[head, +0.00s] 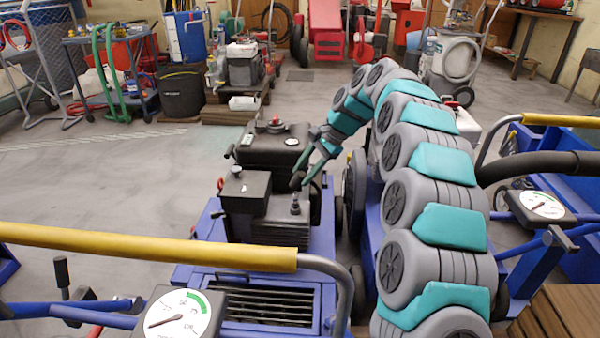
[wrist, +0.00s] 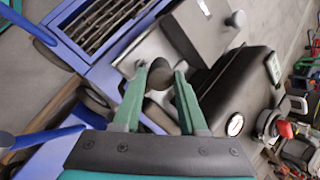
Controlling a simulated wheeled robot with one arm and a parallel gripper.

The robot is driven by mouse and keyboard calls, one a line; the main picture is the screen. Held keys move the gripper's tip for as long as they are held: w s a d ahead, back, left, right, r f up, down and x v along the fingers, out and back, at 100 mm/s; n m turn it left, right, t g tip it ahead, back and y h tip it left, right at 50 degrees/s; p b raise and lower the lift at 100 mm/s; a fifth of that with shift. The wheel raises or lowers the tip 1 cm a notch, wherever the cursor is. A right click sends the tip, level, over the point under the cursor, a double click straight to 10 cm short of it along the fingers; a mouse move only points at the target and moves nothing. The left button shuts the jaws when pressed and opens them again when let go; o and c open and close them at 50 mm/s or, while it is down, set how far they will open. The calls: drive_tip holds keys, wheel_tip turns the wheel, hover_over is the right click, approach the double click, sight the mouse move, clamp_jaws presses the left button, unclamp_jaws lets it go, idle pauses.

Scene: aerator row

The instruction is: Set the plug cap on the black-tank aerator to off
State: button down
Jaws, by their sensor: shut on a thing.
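The black-tank aerator (head: 270,148) stands in the middle of the head view, with a dark engine block on a blue frame. It also fills the right of the wrist view (wrist: 240,85). My gripper (head: 302,173) reaches in from the right over the engine's right side. In the wrist view my gripper (wrist: 160,74) has its two green fingers on either side of a small dark, rounded piece, which looks like the plug cap (wrist: 161,80). The fingers are shut on it. The fingers partly hide it, and I cannot tell whether it sits on a plug.
A yellow-sleeved handle bar (head: 150,246) crosses the front, with a round gauge (head: 180,316) below it. Another blue machine with a gauge (head: 541,205) stands at the right. A small dark upright stub (head: 295,206) stands on the aerator's plate.

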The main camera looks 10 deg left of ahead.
drive_tip(key=shift+w+r, duration=0.1)
drive_tip(key=shift+c, duration=2.3)
unclamp_jaws()
drive_tip(key=v, duration=0.7)
drive_tip(key=shift+d+r, duration=0.25)
